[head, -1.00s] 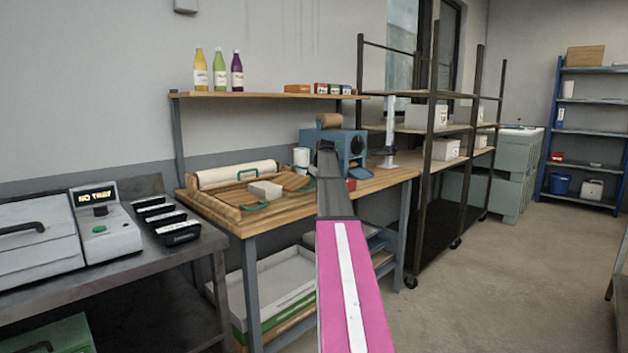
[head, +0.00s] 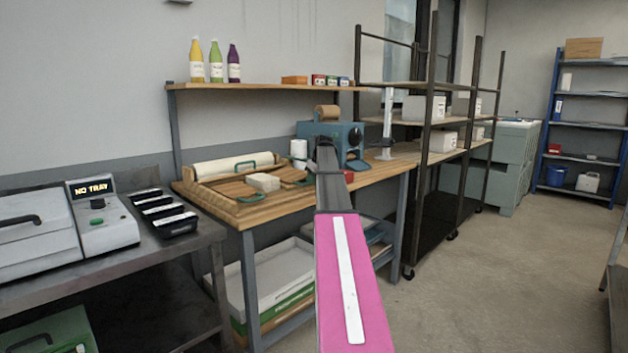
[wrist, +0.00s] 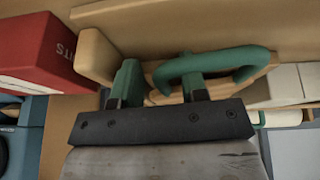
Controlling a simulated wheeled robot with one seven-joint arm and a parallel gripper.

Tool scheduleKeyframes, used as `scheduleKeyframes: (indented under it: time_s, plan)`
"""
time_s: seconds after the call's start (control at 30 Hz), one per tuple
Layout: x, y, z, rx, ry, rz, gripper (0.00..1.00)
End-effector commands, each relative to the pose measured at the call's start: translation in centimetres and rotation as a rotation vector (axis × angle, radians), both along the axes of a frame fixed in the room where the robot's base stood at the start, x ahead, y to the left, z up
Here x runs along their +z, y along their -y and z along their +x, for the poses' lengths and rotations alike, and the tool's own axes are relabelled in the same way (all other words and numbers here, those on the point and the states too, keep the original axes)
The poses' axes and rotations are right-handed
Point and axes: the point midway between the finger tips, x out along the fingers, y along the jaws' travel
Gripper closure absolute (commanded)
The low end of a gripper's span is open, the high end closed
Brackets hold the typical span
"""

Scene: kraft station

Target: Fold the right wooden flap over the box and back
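The wooden folding station (head: 222,205) lies on the workbench with a pale box (head: 262,182) in its middle. Its right wooden flap (head: 291,175) lies folded outward, right of the box. In the wrist view, the flap's green handle (wrist: 222,62) stands just beyond my gripper. My gripper (wrist: 158,85) is open, its two green fingers apart. One end of the handle appears between or just behind the fingers; I cannot tell whether they touch. In the head view my pink and grey arm hides part of the bench, and the fingertips cannot be made out.
A red carton (wrist: 35,45) is close to the left of my gripper. A teal machine (head: 343,140) stands behind on the bench. Bottles (head: 215,62) stand on the shelf above. A dark rack (head: 430,150) is to the right. The floor at right is clear.

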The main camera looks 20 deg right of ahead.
Motion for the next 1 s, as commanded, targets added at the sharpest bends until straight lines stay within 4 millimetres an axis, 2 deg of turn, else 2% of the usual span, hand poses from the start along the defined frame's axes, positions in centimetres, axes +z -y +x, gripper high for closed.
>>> scheduleKeyframes:
  time_s: [0.23,0.37,0.8,1.0]
  plan:
    - [0.1,0.0,0.0,0.0,0.001,0.001,0.61]
    - [0.8,0.0,-0.2,0.0,0.002,0.001,0.61]
    - [7.8,0.7,-3.1,0.0,0.003,0.0,0.61]
    - [9.6,0.9,-3.9,0.0,0.001,0.0,0.61]
